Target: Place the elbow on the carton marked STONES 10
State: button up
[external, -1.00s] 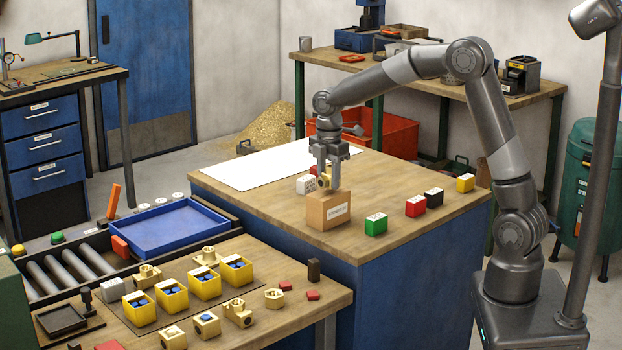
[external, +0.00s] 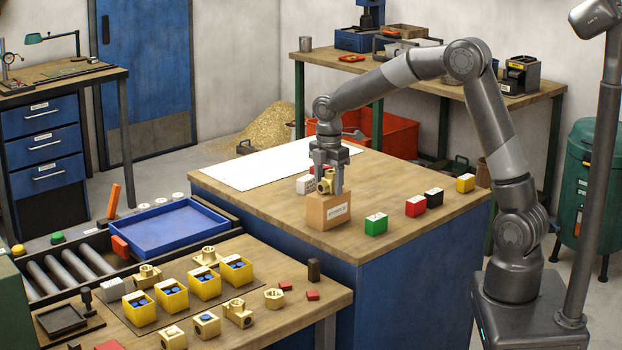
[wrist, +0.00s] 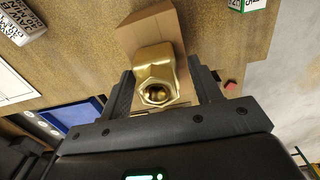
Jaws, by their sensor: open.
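A brass elbow (external: 325,184) sits on top of a brown carton (external: 329,213) with a white label too small to read. The carton stands on the wooden top of the blue bench. My gripper (external: 329,182) is directly above the carton with its fingers around the elbow. In the wrist view the elbow (wrist: 156,75) lies between the two open fingers, over the carton's top (wrist: 148,32). The fingers appear apart from its sides. The elbow's underside is hidden.
Green (external: 376,224), red (external: 415,206), black (external: 434,197) and yellow (external: 466,183) blocks stand right of the carton. A white block (external: 305,185) stands close behind it at left. A white sheet (external: 265,165) covers the bench's far left. The bench front is clear.

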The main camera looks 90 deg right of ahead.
aim_at(329, 172)
notch_tip(329, 172, up, 12)
jog(key=s+a+r+m+t+h, duration=0.15)
jog(key=s+a, duration=0.25)
jog(key=a, duration=0.4)
jog(key=s+a+r+m+t, duration=0.1)
jog(key=s+a+r+m, duration=0.2)
jog(key=a, duration=0.5)
jog(key=s+a+f+m+t, duration=0.1)
jog(key=s+a+f+m, duration=0.1)
jog(key=s+a, duration=0.3)
jog(key=s+a+f+m+t+y, duration=0.1)
jog(key=s+a+f+m+t, duration=0.1)
jog(key=s+a, duration=0.4)
jog(key=s, duration=0.5)
jog(key=shift+s+f, duration=0.15)
jog(key=shift+f, duration=0.25)
